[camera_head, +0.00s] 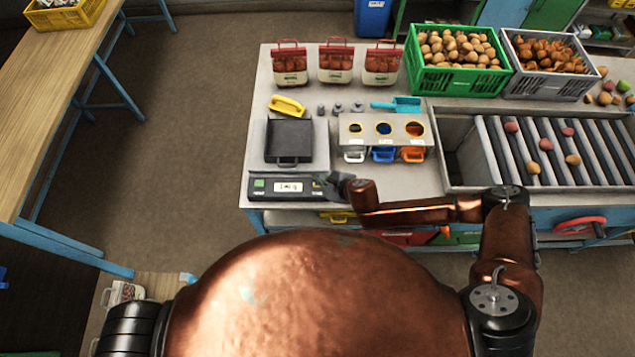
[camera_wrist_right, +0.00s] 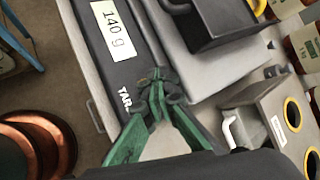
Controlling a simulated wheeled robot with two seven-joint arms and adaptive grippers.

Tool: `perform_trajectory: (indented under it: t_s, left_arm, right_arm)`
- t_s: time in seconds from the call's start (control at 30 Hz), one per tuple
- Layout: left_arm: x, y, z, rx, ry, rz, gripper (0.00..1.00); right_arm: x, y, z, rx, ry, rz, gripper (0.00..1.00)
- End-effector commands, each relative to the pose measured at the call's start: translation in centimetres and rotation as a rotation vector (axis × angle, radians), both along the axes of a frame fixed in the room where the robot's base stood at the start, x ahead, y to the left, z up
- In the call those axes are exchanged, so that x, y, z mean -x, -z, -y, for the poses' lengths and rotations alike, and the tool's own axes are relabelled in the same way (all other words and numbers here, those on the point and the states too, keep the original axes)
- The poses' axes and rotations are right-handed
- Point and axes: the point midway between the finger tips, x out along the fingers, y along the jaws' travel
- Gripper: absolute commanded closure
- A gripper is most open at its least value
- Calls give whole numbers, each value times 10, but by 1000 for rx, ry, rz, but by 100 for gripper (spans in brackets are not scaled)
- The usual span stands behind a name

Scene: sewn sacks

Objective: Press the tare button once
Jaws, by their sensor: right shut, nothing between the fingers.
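The scale (camera_head: 262,198) stands at the front left of the worktable, with a dark pan (camera_head: 290,138) on top. Its front panel has a lit display (camera_head: 288,187), which reads "140 g" in the right wrist view (camera_wrist_right: 113,30). Lettering starting "TAR" (camera_wrist_right: 124,99) is printed on the panel, partly covered. My right gripper (camera_head: 325,184) is over the right end of this panel. In the right wrist view its green fingers (camera_wrist_right: 155,83) are shut and empty, beside the lettering. The tare button is hidden behind the fingertips, and I cannot tell whether they touch it. My left gripper is out of view.
A holder with coloured cups (camera_head: 354,130) stands right of the scale, near my right forearm. Sacks (camera_head: 336,64), crates (camera_head: 455,82) and a roller tray (camera_head: 450,178) fill the rest.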

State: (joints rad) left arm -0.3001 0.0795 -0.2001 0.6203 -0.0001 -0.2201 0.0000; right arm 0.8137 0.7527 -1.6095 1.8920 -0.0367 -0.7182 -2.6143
Motion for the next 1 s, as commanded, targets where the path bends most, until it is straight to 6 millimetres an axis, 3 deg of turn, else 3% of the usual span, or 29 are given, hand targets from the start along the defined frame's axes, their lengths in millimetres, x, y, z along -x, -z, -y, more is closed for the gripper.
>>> perform_trajectory:
  t_s: [1.0]
  left_arm:
    - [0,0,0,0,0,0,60]
  right_arm:
    - [0,10,0,0,0,0,100]
